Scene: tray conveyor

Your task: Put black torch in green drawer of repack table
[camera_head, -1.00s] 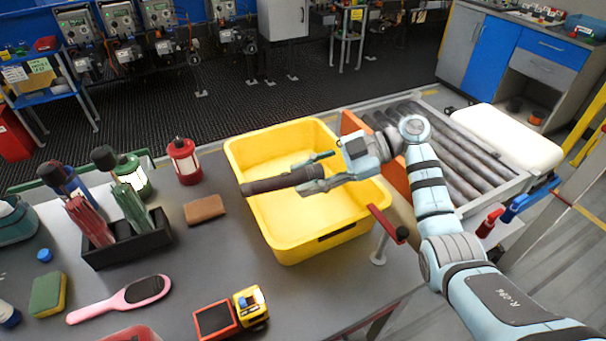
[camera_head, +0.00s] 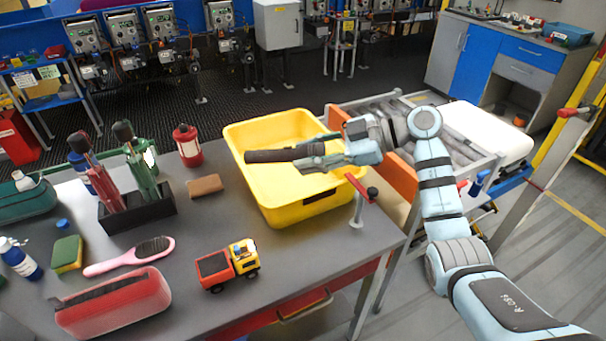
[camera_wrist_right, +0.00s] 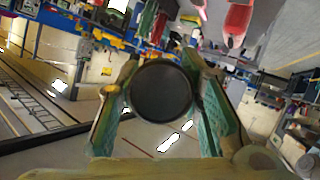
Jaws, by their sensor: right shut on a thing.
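My right gripper (camera_head: 312,156) is shut on the black torch (camera_head: 268,156), a dark cylinder lying roughly level over the yellow tote (camera_head: 318,203). In the right wrist view the torch's round dark end (camera_wrist_right: 161,92) sits between the green fingers of the right gripper (camera_wrist_right: 160,100). The repack table (camera_head: 200,235) is the grey-topped table below. A red drawer front (camera_head: 262,323) shows under its front edge, with a handle. I cannot make out a green drawer. My left gripper is not in view.
A red-handled post (camera_head: 357,208) stands by the tote's right corner. The roller conveyor (camera_head: 455,150) lies behind.

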